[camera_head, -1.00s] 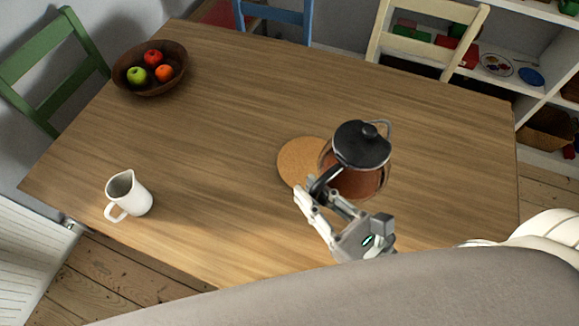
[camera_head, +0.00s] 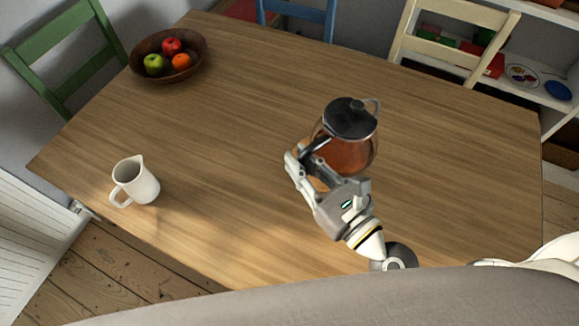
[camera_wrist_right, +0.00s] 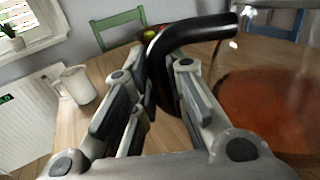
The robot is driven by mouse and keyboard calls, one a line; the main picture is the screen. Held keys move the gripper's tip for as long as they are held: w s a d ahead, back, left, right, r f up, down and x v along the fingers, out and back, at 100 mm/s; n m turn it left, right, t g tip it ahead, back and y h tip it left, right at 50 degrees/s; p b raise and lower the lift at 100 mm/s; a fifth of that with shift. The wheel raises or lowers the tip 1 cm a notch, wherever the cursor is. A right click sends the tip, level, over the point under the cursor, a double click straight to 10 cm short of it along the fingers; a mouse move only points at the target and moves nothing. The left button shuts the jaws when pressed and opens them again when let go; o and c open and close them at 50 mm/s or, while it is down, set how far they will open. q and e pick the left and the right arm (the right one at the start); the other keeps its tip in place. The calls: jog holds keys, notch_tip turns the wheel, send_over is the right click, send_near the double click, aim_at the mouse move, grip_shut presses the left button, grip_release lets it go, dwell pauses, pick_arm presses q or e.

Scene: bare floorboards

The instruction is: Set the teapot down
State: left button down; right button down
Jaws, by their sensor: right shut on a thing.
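The glass teapot (camera_head: 345,154) with a dark lid and amber tea is upright over the right-middle part of the table. It fills the right of the wrist view (camera_wrist_right: 265,100). My right gripper (camera_head: 305,160) is shut on its black handle, which shows between the fingers in the wrist view. A round cork mat (camera_head: 319,184) is almost wholly hidden under the teapot and gripper; only a small bit shows. I cannot tell whether the teapot's base touches the mat. My left gripper is not in view.
A white jug (camera_head: 134,181) stands at the left of the wooden table (camera_head: 230,130). A dark bowl (camera_head: 190,75) of fruit sits at the far left corner. Chairs stand along the far side. The table's middle and far right are clear.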

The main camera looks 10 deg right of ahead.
jog(key=w+f+b, duration=0.1)
jog(key=f, duration=0.2)
jog(key=w+a+f+b, duration=0.1)
jog(key=w+f, duration=0.1)
jog(key=f, duration=0.1)
jog(key=w+f+b, duration=0.2)
jog(key=f, duration=0.1)
jog(key=shift+a, duration=0.2)
jog(key=shift+r, duration=0.2)
jog(key=shift+s+f, duration=0.1)
jog(key=shift+f, duration=0.05)
jog(key=c, duration=1.9)
grip_release()
jog(key=shift+f, duration=0.15)
jog(key=o, duration=0.4)
jog(key=shift+o, duration=0.2)
jog(key=shift+r, duration=0.2)
